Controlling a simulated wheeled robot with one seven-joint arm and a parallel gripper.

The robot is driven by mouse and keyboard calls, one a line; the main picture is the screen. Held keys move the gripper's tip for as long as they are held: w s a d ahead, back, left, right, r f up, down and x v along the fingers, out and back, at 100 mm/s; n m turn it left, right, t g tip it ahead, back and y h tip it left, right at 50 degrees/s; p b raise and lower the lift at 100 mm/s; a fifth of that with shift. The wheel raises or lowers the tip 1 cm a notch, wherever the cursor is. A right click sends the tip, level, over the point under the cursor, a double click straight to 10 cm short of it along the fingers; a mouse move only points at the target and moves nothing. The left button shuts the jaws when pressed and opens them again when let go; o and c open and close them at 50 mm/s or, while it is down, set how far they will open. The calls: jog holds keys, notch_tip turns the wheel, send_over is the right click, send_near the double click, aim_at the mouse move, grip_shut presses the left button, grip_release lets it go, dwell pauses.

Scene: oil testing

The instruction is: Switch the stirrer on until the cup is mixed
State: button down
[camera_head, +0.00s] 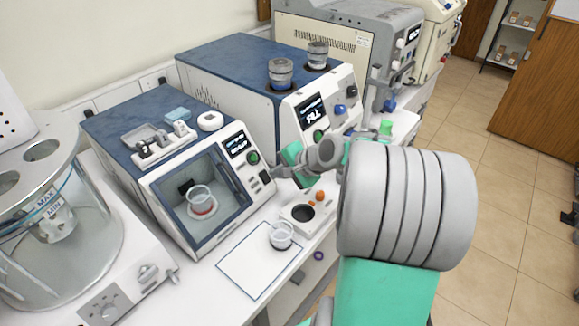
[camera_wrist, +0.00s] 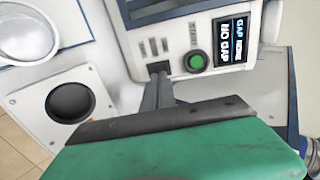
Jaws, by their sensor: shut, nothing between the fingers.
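A blue-and-white test machine (camera_head: 92,125) has a chamber with a clear cup (camera_head: 202,199) inside, on a reddish base. Its front panel carries a lit display, a green button (camera_head: 253,158) and a dark switch (camera_wrist: 158,67); I cannot read a stirrer label. My gripper (camera_wrist: 158,85) is shut and empty, its tips at the dark switch; I cannot tell whether they touch it. In the head view my gripper (camera_head: 279,172) is beside the panel. The wrist view also shows the green button (camera_wrist: 196,60) and display (camera_wrist: 231,40). Whether the cup's contents are moving is too small to tell.
A taller blue machine (camera_head: 225,65) stands behind, and a glass vessel (camera_head: 60,245) is at left.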

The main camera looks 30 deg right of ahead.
aim_at(264, 172)
jog(key=shift+w+a+f, duration=0.25)
jog(key=shift+w+f, duration=0.1)
jog(key=shift+w, duration=0.25)
jog(key=shift+w+a+f, duration=0.25)
jog(key=shift+w+f, duration=0.05)
jog(key=shift+w, duration=0.25)
jog(key=shift+w+a+f, duration=0.1)
jog(key=shift+w+a, duration=0.1)
jog(key=shift+w, duration=0.2)
jog(key=shift+d+r+p, duration=0.1)
jog(key=shift+r+p, duration=0.75)
